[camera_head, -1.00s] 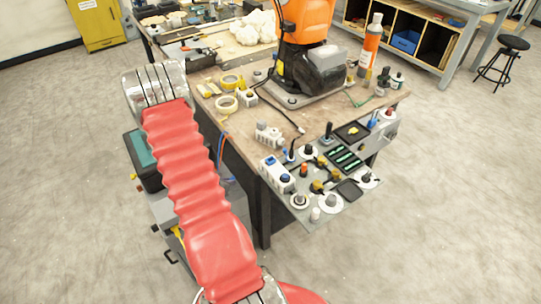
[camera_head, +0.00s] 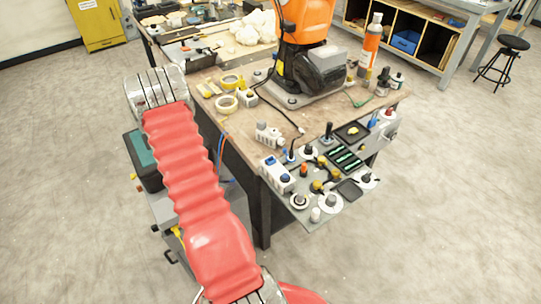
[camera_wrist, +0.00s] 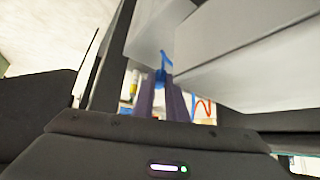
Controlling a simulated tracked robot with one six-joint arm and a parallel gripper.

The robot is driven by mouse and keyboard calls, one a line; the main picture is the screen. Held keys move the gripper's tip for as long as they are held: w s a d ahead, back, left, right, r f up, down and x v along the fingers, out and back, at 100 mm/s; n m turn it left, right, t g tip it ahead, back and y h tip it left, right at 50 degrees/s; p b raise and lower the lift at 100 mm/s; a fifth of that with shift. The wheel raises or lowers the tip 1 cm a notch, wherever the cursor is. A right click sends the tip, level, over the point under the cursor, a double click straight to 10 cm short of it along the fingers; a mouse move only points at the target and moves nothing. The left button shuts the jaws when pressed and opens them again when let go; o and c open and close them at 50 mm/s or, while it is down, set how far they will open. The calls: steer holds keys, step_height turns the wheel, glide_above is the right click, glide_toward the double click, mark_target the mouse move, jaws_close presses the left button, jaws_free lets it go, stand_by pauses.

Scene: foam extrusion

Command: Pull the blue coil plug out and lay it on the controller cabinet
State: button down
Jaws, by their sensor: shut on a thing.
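In the wrist view, my gripper (camera_wrist: 162,83) shows as two dark purple fingers close together. They are shut on a small blue piece, which I take to be the blue coil plug (camera_wrist: 161,75). A thin blue part rises just beyond it, against a light grey block. Most of the plug is hidden by the fingers. A large light grey box (camera_wrist: 250,60) fills the right of the wrist view; I cannot tell if it is the controller cabinet. My gripper is outside the head view.
In the head view, a wooden workbench (camera_head: 240,127) holds an orange robot arm (camera_head: 305,20), tape rolls and a crowded grey panel of small parts. A white socket strip (camera_head: 276,174) lies at its edge. The wrist view shows a red curved cable (camera_wrist: 204,106). Open floor lies right of the bench.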

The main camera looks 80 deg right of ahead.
steer(key=shift+f, duration=0.55)
steer(key=c, duration=1.7)
jaws_free()
steer(key=v, duration=1.3)
steer(key=shift+a+r, duration=0.25)
steer(key=shift+a, duration=0.05)
